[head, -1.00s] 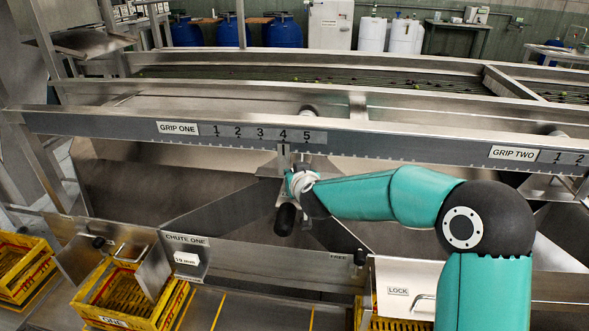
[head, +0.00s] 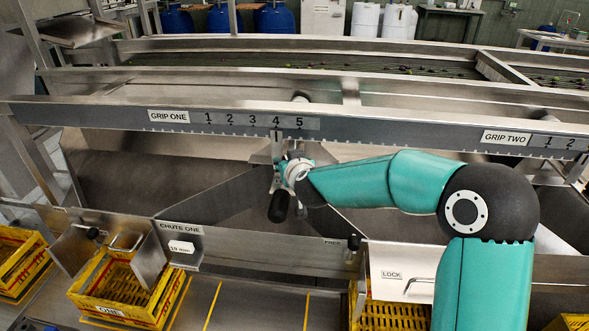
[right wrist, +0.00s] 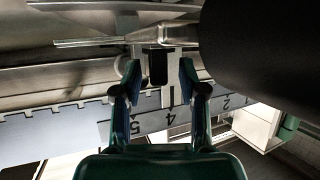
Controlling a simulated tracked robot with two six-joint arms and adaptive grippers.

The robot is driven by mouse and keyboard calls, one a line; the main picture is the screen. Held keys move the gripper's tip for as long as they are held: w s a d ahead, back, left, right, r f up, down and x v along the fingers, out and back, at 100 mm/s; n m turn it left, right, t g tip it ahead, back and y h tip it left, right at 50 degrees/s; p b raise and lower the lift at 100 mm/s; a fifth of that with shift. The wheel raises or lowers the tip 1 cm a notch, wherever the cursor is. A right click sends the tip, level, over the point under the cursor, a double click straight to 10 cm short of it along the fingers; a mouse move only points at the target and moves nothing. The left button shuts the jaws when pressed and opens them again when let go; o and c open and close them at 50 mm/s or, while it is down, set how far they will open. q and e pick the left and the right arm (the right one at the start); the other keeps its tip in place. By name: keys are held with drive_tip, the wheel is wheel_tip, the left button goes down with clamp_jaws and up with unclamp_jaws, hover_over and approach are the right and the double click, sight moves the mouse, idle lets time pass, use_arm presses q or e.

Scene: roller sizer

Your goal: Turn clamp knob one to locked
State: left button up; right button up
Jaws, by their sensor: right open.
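Under the GRIP ONE scale (head: 263,122), a metal bracket (head: 277,150) hangs from the rail with its mark at 4. My right gripper (head: 284,176) is at this bracket, with a black rounded handle (head: 278,207) hanging just below it. In the right wrist view, the scale appears upside down and my right gripper (right wrist: 158,84) is open. A small black block (right wrist: 157,68) on the bracket (right wrist: 169,92) appears between its fingers; contact cannot be told. A large black cylinder (right wrist: 262,55) fills the upper right. I cannot tell which black part is clamp knob one. My left gripper is not in view.
The chute panel with CHUTE ONE (head: 181,229) and FREE (head: 332,243) labels stands below, with a small black knob (head: 353,242) beside FREE. A LOCK-labelled panel (head: 391,276) is at right. Yellow crates (head: 128,290) stand at lower left. The long rail (head: 400,128) crosses above my gripper.

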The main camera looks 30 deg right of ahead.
drive_tip(key=v, duration=1)
drive_tip(key=shift+s, duration=0.35)
drive_tip(key=shift+a+f, duration=0.1)
drive_tip(key=shift+a, duration=0.05)
